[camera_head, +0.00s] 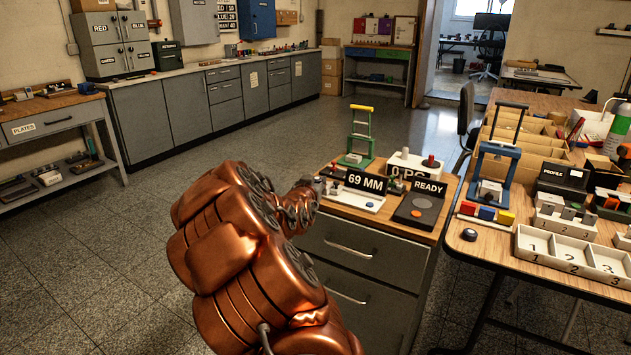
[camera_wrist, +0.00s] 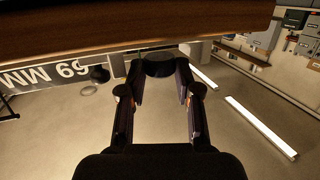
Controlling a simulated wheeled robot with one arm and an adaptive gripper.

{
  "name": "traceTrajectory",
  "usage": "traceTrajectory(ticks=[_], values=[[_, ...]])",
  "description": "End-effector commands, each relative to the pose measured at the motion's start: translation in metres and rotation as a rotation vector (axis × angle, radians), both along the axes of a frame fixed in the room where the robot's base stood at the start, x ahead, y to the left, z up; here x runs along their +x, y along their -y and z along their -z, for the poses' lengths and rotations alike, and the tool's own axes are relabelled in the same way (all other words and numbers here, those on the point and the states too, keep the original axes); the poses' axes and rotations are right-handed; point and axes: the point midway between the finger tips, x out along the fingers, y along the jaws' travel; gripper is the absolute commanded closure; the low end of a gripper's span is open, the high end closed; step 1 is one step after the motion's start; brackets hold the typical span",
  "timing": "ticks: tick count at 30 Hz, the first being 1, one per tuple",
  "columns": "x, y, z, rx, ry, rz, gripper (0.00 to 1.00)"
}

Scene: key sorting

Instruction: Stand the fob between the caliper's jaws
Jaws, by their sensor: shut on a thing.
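My gripper (camera_wrist: 160,85) shows in the wrist view with its two fingers apart and closed on a dark, rounded thing, the fob (camera_wrist: 159,66), at the fingertips. In the head view my copper arm reaches to the left edge of the small cabinet's top; the fingers and fob are too small or hidden to make out there. The caliper's pale base (camera_head: 345,197) seems to lie by the black "69 MM" sign (camera_head: 366,183), just right of my wrist. Its jaws are not clear. The sign shows upside down in the wrist view (camera_wrist: 52,75).
A dark pad with an orange disc (camera_head: 416,212) stands by the "READY" sign (camera_head: 428,187) on the cabinet top (camera_head: 378,214). A green stand with a yellow handle (camera_head: 357,140) rises behind. A blue-framed press (camera_head: 497,160) and numbered tray (camera_head: 570,255) occupy the right table.

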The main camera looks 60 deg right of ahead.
Motion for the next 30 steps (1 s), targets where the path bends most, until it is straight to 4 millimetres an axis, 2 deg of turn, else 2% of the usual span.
traceTrajectory(ticks=[2, 3, 9, 20, 25, 30], values=[[0.0, 0.0, 0.0, 0.0, 0.0, 0.0, 0.82], [0.0, 0.0, 0.0, 0.0, 0.0, 0.0, 0.64], [0.0, 0.0, 0.001, 0.001, -0.001, 0.001, 0.43], [-0.001, 0.0, 0.0, 0.002, -0.002, 0.002, 0.42], [-0.001, 0.0, -0.012, 0.002, -0.003, 0.002, 0.42], [-0.005, -0.017, -0.015, 0.001, -0.001, -0.001, 0.42]])
